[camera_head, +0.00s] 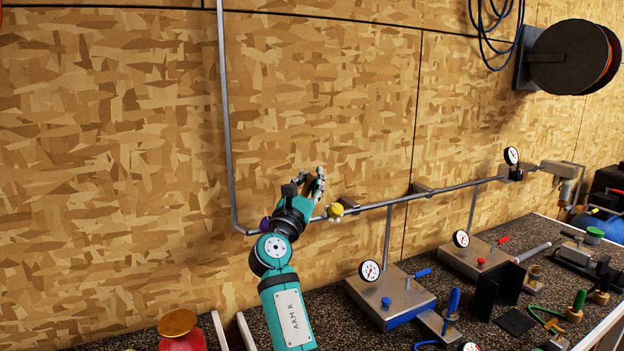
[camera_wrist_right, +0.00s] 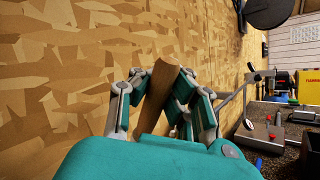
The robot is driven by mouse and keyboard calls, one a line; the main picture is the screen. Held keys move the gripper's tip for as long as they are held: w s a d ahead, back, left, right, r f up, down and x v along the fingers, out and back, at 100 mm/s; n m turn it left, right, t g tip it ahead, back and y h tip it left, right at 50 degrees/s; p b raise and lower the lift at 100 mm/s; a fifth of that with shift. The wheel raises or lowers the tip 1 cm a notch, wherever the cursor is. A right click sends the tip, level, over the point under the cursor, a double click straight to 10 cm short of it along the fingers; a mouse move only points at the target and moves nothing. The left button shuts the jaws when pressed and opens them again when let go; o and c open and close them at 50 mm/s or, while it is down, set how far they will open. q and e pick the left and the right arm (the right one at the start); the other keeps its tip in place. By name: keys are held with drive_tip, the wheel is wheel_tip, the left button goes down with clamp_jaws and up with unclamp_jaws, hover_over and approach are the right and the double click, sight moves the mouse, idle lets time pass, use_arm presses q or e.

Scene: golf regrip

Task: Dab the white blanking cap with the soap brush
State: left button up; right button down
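My right gripper (camera_head: 312,184) is raised in front of the wooden wall, close to the grey pipe (camera_head: 385,203). In the right wrist view its fingers (camera_wrist_right: 162,98) close on both sides of a brown wooden handle (camera_wrist_right: 160,82), which looks like the soap brush's; its bristles cannot be made out. Just right of the gripper, a yellow piece (camera_head: 338,209) with a small pale part under it sits at the pipe. I cannot tell whether the pale part is the white blanking cap. A purple piece (camera_head: 264,224) at the pipe is partly hidden by my wrist. My left gripper is not in view.
Below, the dark speckled bench holds two grey plates with gauges (camera_head: 395,296) (camera_head: 480,257), a black angled stand (camera_head: 497,290) and several tools. A red pot with a golden top (camera_head: 180,323) stands at front left. A hose reel (camera_head: 570,57) hangs at upper right.

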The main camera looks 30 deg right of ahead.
wheel_tip(320, 180, up, 7)
drive_tip(key=p, duration=0.6)
drive_tip(key=shift+p, duration=0.4)
drive_tip(key=shift+f, duration=0.1)
